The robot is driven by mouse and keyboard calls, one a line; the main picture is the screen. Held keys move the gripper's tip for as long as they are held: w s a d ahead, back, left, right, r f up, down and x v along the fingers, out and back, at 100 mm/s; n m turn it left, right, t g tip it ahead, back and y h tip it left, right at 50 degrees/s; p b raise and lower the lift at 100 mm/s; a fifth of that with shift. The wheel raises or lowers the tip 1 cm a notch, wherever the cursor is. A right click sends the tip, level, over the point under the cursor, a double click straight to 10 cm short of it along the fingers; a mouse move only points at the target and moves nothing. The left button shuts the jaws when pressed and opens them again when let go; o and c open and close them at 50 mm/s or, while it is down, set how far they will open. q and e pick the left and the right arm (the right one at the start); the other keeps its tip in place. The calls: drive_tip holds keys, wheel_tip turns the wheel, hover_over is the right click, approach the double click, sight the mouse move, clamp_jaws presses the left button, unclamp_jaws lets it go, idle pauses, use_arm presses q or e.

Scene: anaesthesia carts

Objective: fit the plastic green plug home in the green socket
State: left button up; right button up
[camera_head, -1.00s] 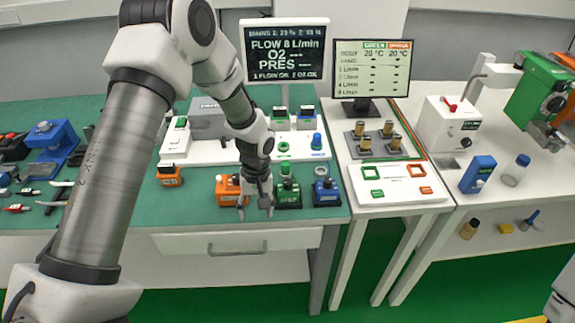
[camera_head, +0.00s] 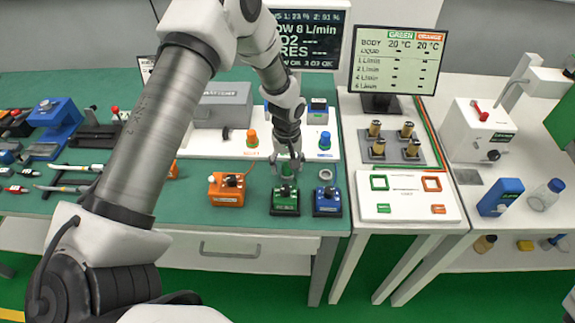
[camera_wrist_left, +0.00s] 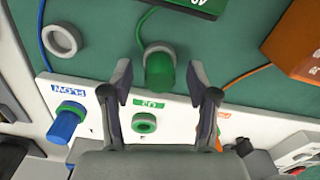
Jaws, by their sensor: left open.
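The green plug (camera_wrist_left: 159,72) is a short green cylinder with a paler collar, in front of the white panel. A green cord runs from it towards the green box (camera_head: 285,202). My left gripper (camera_head: 288,172) is open, with its fingers on either side of the plug in the left wrist view (camera_wrist_left: 158,70); gaps show on both sides. The green socket (camera_wrist_left: 144,122) is a green ring on the white panel, empty, just beyond the plug. In the head view the gripper largely hides plug and socket.
A blue plug (camera_wrist_left: 66,119) stands on the white panel (camera_wrist_left: 104,112) beside the socket. A loose grey ring (camera_wrist_left: 62,40) lies on the green tabletop. An orange box (camera_head: 227,190) and a blue box (camera_head: 327,202) flank the green box.

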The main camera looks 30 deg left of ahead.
use_arm(q)
drive_tip(key=shift+w+f, duration=0.3)
drive_tip(key=shift+s+r, duration=0.25)
drive_tip(key=c, duration=0.4)
drive_tip(key=shift+s+r, duration=0.1)
drive_tip(key=shift+s, duration=0.15)
clamp_jaws()
drive_tip(key=c, duration=0.7)
unclamp_jaws()
drive_tip(key=shift+w, duration=0.2)
drive_tip(key=shift+c, duration=0.2)
clamp_jaws()
